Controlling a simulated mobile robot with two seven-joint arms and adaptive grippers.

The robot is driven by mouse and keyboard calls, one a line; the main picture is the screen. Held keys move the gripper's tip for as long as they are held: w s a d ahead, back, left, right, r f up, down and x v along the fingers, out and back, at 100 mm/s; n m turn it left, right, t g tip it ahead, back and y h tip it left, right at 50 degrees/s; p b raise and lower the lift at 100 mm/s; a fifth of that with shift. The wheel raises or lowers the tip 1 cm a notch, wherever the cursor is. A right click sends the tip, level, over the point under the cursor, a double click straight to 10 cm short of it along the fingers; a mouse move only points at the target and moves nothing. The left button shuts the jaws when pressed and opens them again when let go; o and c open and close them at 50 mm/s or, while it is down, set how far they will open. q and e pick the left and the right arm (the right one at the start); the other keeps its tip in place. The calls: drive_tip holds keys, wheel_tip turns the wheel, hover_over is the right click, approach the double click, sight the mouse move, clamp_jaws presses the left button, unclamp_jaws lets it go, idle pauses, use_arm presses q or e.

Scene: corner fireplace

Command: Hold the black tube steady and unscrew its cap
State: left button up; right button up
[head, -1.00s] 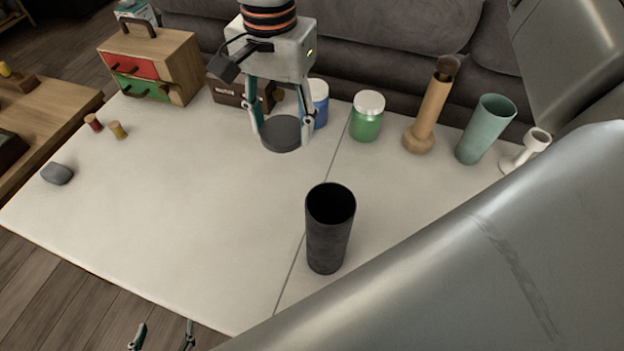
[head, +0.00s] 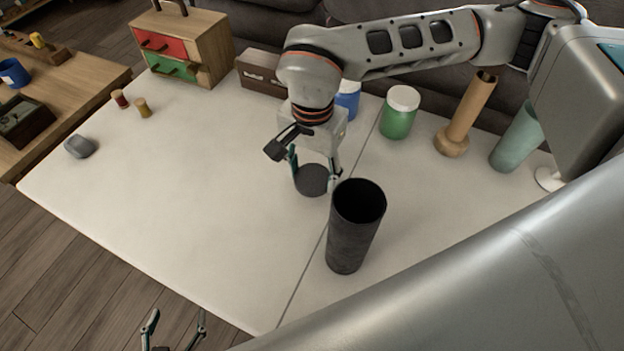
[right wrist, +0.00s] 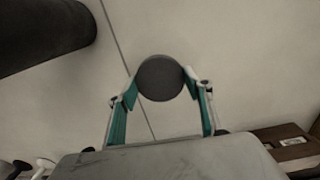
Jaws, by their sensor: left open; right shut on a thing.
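The black tube (head: 350,240) stands upright on the white table, with its open top facing up. Its upper left edge is close to my right gripper in the head view; part of it shows at the upper left in the right wrist view (right wrist: 40,35). The dark grey round cap (head: 311,181) is off the tube. My right gripper (head: 315,183) is shut on the cap, which also shows between the fingertips in the right wrist view (right wrist: 160,78). My left gripper (head: 175,325) is open and empty at the bottom edge of the head view, beyond the table's front edge.
Along the back of the white table (head: 190,190) stand a drawer box (head: 190,48), a green jar (head: 399,115), a tan vase (head: 465,120) and a teal cup (head: 515,142). A grey stone (head: 80,147) lies at the left. The table's middle left is clear.

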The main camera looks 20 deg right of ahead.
sight(312, 178)
wheel_tip(312, 178, down, 3)
drive_tip(key=shift+s, duration=0.1)
drive_tip(key=shift+f, duration=0.15)
drive_tip(key=o, duration=1.2)
